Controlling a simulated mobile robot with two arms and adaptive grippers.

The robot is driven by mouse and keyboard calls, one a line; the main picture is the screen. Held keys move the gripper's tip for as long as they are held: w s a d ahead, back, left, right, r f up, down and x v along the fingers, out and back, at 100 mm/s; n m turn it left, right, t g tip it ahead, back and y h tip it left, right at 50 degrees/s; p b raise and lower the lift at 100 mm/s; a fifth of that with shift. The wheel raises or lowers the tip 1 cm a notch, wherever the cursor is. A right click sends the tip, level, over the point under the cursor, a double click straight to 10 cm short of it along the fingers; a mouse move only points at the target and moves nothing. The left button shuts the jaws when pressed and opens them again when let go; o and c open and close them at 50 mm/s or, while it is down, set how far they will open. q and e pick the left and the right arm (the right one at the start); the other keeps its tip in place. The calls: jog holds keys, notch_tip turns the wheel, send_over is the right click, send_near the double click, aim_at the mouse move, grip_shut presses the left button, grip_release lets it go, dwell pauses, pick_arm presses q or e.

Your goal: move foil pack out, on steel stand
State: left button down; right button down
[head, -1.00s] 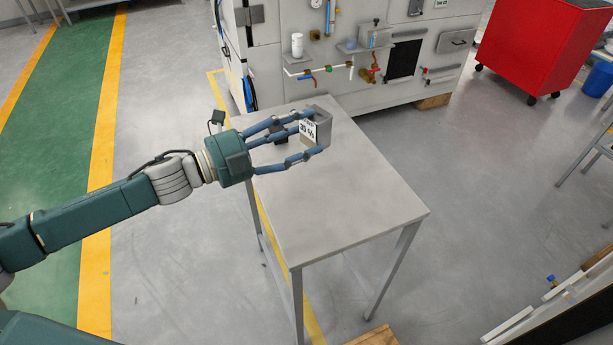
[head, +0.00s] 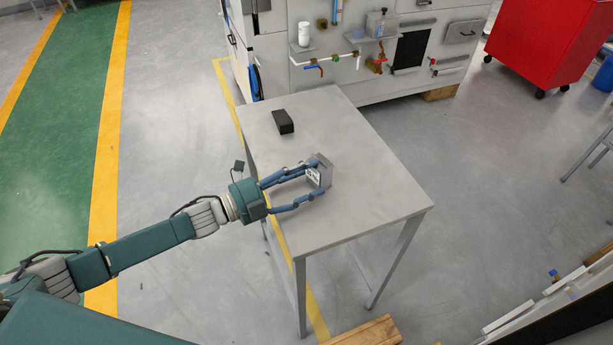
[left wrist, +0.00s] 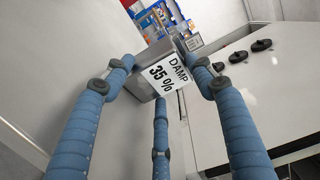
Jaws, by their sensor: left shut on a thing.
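The foil pack (head: 325,168) is a grey block with a white label, seen at the middle of the steel stand (head: 350,215). In the left wrist view the foil pack (left wrist: 144,86) shows a label reading "DAMP 35 %". My left gripper (head: 319,177) is shut on the pack, with its blue jointed fingers around it. In the left wrist view the fingers reach to the pack's sides and underside. I cannot tell whether the pack touches the stand top or hangs just above it. My right gripper is not in view.
A small black block (head: 283,121) lies on the stand's far left part. A grey cabinet (head: 350,75) with pipes and valves stands behind the stand. A red cart (head: 540,40) is at the far right. The stand's right and near parts are clear.

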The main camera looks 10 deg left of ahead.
pick_arm(q)
jog(key=c, duration=0.6)
grip_release()
jog(key=b+v, duration=0.2)
jog(key=v, duration=1)
jog(key=shift+r, duration=0.1)
